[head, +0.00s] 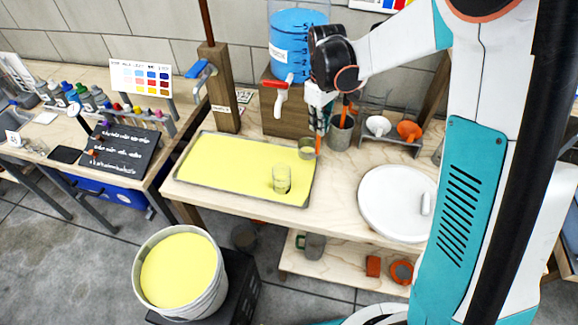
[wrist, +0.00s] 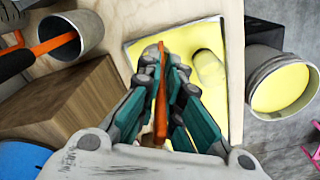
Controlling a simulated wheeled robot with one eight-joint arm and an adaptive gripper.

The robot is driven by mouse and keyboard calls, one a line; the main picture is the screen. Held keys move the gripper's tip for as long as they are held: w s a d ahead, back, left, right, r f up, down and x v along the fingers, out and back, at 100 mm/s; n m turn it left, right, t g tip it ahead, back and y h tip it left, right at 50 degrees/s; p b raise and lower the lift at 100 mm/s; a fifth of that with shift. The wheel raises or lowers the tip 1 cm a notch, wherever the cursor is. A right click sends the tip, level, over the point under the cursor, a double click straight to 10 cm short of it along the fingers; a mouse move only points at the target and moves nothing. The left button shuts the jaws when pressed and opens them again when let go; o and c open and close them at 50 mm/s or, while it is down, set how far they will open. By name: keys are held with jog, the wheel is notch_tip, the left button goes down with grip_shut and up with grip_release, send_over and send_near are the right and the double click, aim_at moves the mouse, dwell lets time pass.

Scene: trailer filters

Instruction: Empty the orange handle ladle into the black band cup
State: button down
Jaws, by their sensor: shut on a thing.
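My gripper (head: 320,118) is shut on the orange handle (head: 318,146) of a ladle and holds it upright over the right end of the yellow tray. In the wrist view the handle (wrist: 161,95) runs between the fingers (wrist: 160,90). A small round greyish vessel (head: 307,149), apparently the ladle's bowl, shows beside the handle's lower end; its contents are unclear. A clear cup (head: 282,180) stands upright in the tray, left of and nearer than the ladle. It also shows in the wrist view (wrist: 209,68). I cannot make out a black band on it.
The shallow tray (head: 240,197) has a yellow surface. A grey metal cup (head: 341,134) holding an orange-handled tool stands right of my gripper. A wooden block (head: 284,118) and blue container (head: 296,45) stand behind. A white disc (head: 385,205) lies right; a yellow-filled bucket (head: 180,270) stands below.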

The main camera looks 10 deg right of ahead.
jog(key=shift+w+d+r+p, duration=0.1)
jog(key=shift+r+p, duration=0.7)
jog(key=shift+r, duration=0.5)
jog(key=shift+d+r+p, duration=0.1)
jog(key=shift+r+p, duration=0.65)
jog(key=shift+r, duration=0.5)
jog(key=shift+a+f, duration=0.1)
